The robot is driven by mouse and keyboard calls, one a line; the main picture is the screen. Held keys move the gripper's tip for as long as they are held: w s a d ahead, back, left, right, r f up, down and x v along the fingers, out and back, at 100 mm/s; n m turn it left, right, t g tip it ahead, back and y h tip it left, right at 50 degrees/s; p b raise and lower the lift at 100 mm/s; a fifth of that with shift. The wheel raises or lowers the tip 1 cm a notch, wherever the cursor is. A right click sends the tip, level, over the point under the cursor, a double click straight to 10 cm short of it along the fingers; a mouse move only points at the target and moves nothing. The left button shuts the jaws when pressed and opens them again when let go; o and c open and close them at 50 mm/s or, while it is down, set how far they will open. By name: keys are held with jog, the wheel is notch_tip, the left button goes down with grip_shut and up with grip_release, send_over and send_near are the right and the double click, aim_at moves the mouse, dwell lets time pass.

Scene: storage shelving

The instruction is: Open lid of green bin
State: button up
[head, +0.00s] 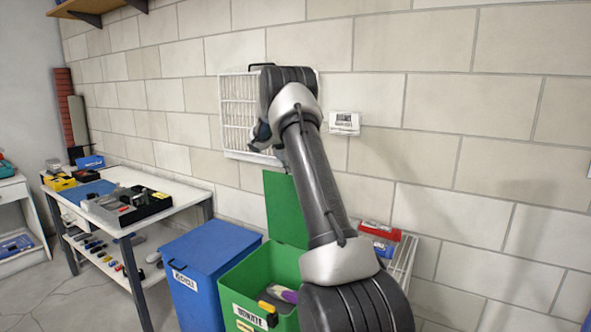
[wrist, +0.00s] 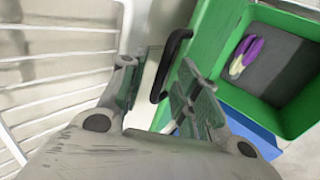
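The green bin (head: 255,275) stands on the floor, with its inside exposed in both views. Its green lid (head: 286,208) is raised and stands upright at the back of the bin near the wall. A black handle (wrist: 172,62) shows in the wrist view between the fingers and beside the green rim. My gripper (wrist: 157,66) is open, with its fingers apart on either side of the handle; I cannot tell whether either touches it. In the head view my arm hides most of the gripper and part of the lid.
Purple and grey items (wrist: 246,54) lie in the green bin. A closed blue bin (head: 205,262) stands left of it. A white rack with a red box (head: 380,230) is at the right. A white workbench (head: 160,180) with tools is at the left. The wall is close behind.

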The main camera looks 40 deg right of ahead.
jog(key=v, duration=0.9)
jog(key=shift+r, duration=0.3)
jog(key=shift+a, duration=0.1)
jog(key=s+a+f+m+g+y, duration=0.2)
jog(key=s+a+f, duration=0.1)
jog(key=s+f, duration=0.3)
jog(key=s+a+r+t+y, duration=0.1)
jog(key=s+a+r+y, duration=0.1)
jog(key=s+a, duration=0.7)
jog(key=s+a+r+m+t+y, duration=0.1)
jog(key=s+a+r, duration=0.1)
jog(key=s+a, duration=0.7)
jog(key=s+a+r+m+t+y, duration=0.1)
jog(key=s+a, duration=0.8)
jog(key=s, duration=1.1)
jog(key=shift+s+a+r+t+y, duration=0.3)
jog(key=shift+s+a+r+y, duration=0.1)
jog(key=shift+r+y, duration=0.55)
